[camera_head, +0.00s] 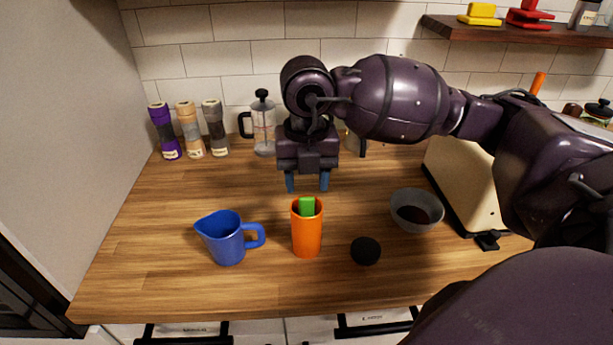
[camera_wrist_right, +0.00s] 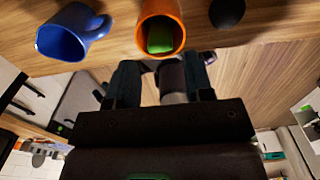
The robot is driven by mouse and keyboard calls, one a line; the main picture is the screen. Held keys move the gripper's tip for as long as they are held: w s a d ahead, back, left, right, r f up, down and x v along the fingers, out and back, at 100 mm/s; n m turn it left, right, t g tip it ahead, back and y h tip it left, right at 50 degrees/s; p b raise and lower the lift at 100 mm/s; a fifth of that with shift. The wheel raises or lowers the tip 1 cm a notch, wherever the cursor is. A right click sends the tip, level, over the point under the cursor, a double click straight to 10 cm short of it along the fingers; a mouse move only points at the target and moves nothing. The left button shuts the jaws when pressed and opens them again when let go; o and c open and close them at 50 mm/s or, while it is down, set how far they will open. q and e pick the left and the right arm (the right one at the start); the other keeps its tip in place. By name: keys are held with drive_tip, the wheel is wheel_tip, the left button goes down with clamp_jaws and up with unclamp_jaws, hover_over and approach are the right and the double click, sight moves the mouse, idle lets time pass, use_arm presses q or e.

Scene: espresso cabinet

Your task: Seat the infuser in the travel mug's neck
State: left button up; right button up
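The orange travel mug (camera_head: 307,236) stands upright on the wooden counter. The green infuser (camera_head: 306,207) is inside its mouth, with its top showing near the rim; how deep it sits is hidden. The wrist view shows the mug (camera_wrist_right: 173,10) and the infuser (camera_wrist_right: 160,38) against one side of the opening. My right gripper (camera_head: 308,186) is above and just behind the mug, pointing down. Its two blue-grey fingers are apart with nothing between them, also in the wrist view (camera_wrist_right: 162,80). My left gripper is not in view.
A blue pitcher (camera_head: 226,241) stands left of the mug. A dark round object (camera_head: 366,251) and a grey bowl (camera_head: 417,222) are to the right, before a cream appliance (camera_head: 462,185). A French press (camera_head: 264,128) and spice jars (camera_head: 188,130) stand behind.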

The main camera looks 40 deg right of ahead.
drive_tip(key=shift+o, duration=0.8)
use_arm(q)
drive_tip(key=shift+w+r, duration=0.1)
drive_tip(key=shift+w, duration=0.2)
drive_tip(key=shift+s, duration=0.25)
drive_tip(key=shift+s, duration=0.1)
